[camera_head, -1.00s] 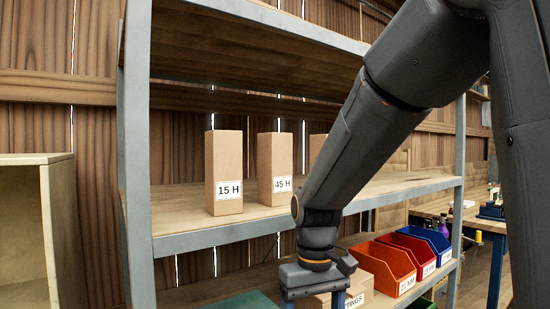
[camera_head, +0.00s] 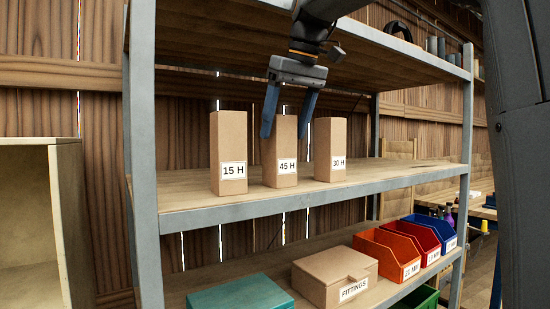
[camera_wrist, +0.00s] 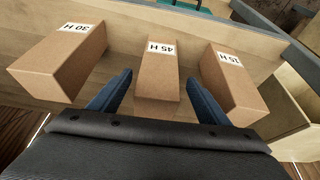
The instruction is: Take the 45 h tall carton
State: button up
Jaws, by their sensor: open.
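The 45 H carton (camera_head: 280,158) is a tall brown box, upright on the middle shelf between the 15 H and 30 H cartons. Its label faces the front. My gripper (camera_head: 288,125) is open and comes down from above, its two blue fingers to either side of the carton's upper part in the picture. In the wrist view the 45 H carton (camera_wrist: 157,72) lies between the two fingers of my gripper (camera_wrist: 157,92), with a gap on each side. Nothing is held.
The 15 H carton (camera_head: 228,150) stands close on the left and the 30 H carton (camera_head: 330,148) close on the right. The upper shelf (camera_head: 400,55) overhangs. Below are a FITTINGS box (camera_head: 330,275), a teal box (camera_head: 240,295) and coloured bins (camera_head: 385,255).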

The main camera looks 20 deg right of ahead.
aim_at(281, 139)
jog(key=shift+s+d+p+x, duration=0.15)
jog(key=shift+p+x, duration=0.05)
jog(key=shift+x, duration=1.55)
jog(key=shift+s+d+p+x, duration=0.15)
jog(key=shift+p+x, duration=0.05)
jog(key=shift+x, duration=1.55)
jog(key=shift+f, duration=0.15)
jog(key=c, duration=1.5)
jog(key=shift+r, duration=1.8)
jog(key=s+d+b, duration=0.3)
jog(key=s+b, duration=0.1)
jog(key=s, duration=0.4)
jog(key=s+d+b, duration=0.3)
jog(key=s+b, duration=0.1)
jog(key=s, duration=0.5)
jog(key=shift+b, duration=0.35)
